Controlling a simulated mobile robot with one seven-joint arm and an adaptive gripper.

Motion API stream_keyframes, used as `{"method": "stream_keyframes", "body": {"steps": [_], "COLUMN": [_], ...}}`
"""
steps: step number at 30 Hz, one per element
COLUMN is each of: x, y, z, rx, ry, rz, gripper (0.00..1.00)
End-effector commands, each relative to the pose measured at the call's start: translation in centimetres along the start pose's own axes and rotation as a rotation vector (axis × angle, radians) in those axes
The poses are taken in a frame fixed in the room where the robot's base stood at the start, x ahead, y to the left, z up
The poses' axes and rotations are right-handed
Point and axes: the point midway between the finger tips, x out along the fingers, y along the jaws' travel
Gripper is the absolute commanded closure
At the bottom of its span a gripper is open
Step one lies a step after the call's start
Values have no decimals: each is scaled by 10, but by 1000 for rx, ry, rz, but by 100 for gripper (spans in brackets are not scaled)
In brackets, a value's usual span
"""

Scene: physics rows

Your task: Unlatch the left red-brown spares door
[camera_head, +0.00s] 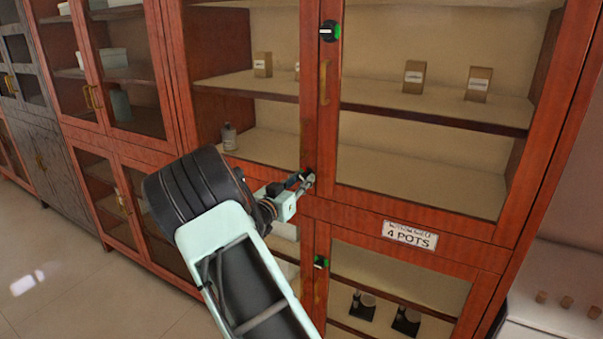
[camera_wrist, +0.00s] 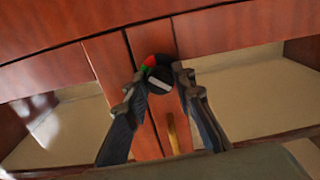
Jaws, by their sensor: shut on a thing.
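A tall red-brown cabinet has an upper left glass door (camera_head: 310,100) and an upper right glass door (camera_head: 430,115), both closed. My gripper (camera_head: 306,179) is at the lower part of the seam between them. In the wrist view my gripper (camera_wrist: 159,80) is shut on a round black latch knob (camera_wrist: 159,79) with a white bar, one finger on each side. Red and green marks show at the knob's edge. In the head view this knob is mostly hidden by the fingers. No label reading spares is legible.
Another black knob with green (camera_head: 330,31) sits higher on the seam, and one more (camera_head: 320,262) below. A brass handle (camera_head: 324,82) stands out on the right door. A plate reads 4 POTS (camera_head: 410,234). Small boxes and a bottle stand inside. Floor at left is clear.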

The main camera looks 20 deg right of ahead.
Motion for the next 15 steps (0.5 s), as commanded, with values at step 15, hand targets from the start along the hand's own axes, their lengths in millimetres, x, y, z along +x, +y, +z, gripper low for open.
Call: {"method": "stream_keyframes", "body": {"steps": [15], "x": [0], "y": [0], "z": [-3], "rx": [-476], "ry": [0], "rz": [0], "gripper": [100]}}
